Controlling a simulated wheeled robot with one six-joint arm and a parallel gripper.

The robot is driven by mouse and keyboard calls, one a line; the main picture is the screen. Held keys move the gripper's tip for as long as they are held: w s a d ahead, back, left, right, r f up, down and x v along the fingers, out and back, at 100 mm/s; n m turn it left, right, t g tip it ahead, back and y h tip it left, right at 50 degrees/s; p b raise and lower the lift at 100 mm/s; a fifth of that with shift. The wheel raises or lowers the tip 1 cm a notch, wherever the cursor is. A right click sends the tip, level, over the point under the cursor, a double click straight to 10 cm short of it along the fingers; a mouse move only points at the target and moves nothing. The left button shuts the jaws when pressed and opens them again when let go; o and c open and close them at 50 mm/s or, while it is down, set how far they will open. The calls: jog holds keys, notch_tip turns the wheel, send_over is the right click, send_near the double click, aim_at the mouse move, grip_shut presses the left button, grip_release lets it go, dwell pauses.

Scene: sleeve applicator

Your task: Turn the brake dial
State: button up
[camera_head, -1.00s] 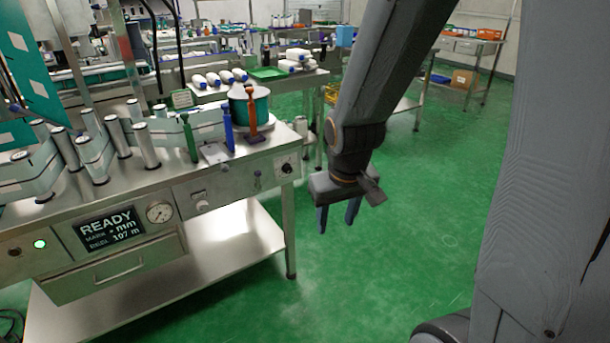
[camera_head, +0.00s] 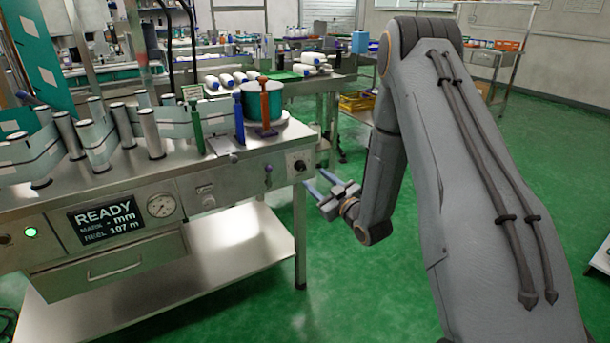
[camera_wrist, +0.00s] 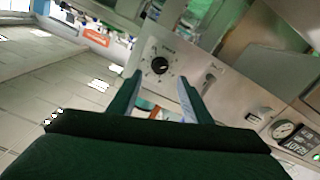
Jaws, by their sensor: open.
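The brake dial (camera_head: 299,166) is a black round knob on a pale plate at the right end of the machine's front panel. In the wrist view the dial (camera_wrist: 160,66) shows with marks around it and a small label above, too blurred to read. My gripper (camera_head: 321,184) is open and empty, just right of and a little below the dial in the head view, its fingers pointing toward the panel. In the wrist view my gripper (camera_wrist: 160,77) has its two fingertips on either side of the dial's line of sight, apart from it.
A small lever (camera_head: 268,170) sits left of the dial, then a switch (camera_head: 207,201), a pressure gauge (camera_head: 160,206) and a READY display (camera_head: 105,220). Orange, blue and green upright handles and a teal reel (camera_head: 262,104) stand on top.

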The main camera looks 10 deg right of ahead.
aim_at(302, 168)
jog(key=x, duration=0.7)
jog(key=shift+w+a, duration=0.1)
jog(key=shift+w, duration=0.2)
jog(key=c, duration=1.1)
